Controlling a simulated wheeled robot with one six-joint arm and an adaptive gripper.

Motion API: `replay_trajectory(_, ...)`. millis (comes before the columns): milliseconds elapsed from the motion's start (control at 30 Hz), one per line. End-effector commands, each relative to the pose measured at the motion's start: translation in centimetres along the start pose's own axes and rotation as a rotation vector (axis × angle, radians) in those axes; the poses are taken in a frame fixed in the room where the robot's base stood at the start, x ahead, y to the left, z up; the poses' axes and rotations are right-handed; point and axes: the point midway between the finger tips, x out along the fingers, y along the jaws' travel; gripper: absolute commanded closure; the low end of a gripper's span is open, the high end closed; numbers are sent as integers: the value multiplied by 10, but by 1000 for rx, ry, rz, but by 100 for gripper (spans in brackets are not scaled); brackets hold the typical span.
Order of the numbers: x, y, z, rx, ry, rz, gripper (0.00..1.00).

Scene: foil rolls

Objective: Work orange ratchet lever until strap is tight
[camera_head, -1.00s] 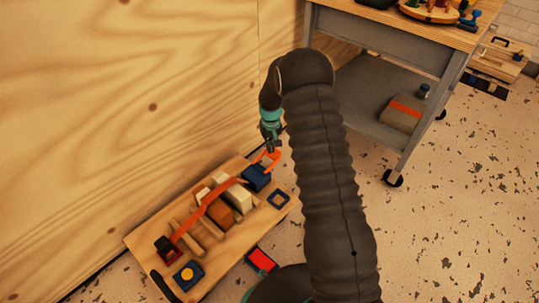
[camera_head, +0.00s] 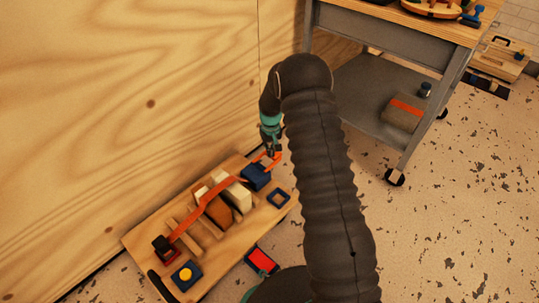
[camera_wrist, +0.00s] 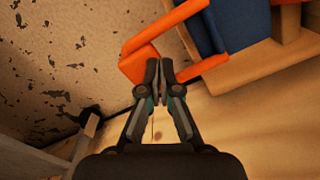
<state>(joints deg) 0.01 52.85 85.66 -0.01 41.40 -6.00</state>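The orange ratchet lever (camera_head: 274,160) is a U-shaped handle on the blue ratchet body (camera_head: 256,177), at the upper right end of a wooden board (camera_head: 143,238). An orange strap (camera_head: 190,222) runs from the ratchet over the blocks to a dark anchor (camera_head: 163,246) at the lower left. My gripper (camera_wrist: 160,70) has its fingertips together over the outer end of the lever, which also shows in the wrist view (camera_wrist: 133,64). No clear grip around the bar shows; contact cannot be told for sure. My arm stands in front at the right.
White and brown blocks (camera_head: 237,194) lie under the strap. A plywood wall (camera_head: 120,110) stands behind. A grey wheeled cart (camera_head: 385,100) is at the right.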

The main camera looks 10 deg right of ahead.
Motion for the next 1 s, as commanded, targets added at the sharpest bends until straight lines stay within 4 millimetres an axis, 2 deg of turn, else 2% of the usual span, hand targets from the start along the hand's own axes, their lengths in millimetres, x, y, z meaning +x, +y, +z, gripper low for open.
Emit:
replay_trajectory(100,8,0,1,0,-2,0,100)
replay_trajectory(267,4,0,1,0,-2,0,100)
replay_trajectory(733,-30,0,0,0,-1,0,100)
replay_trajectory(1000,-33,0,0,0,-2,0,100)
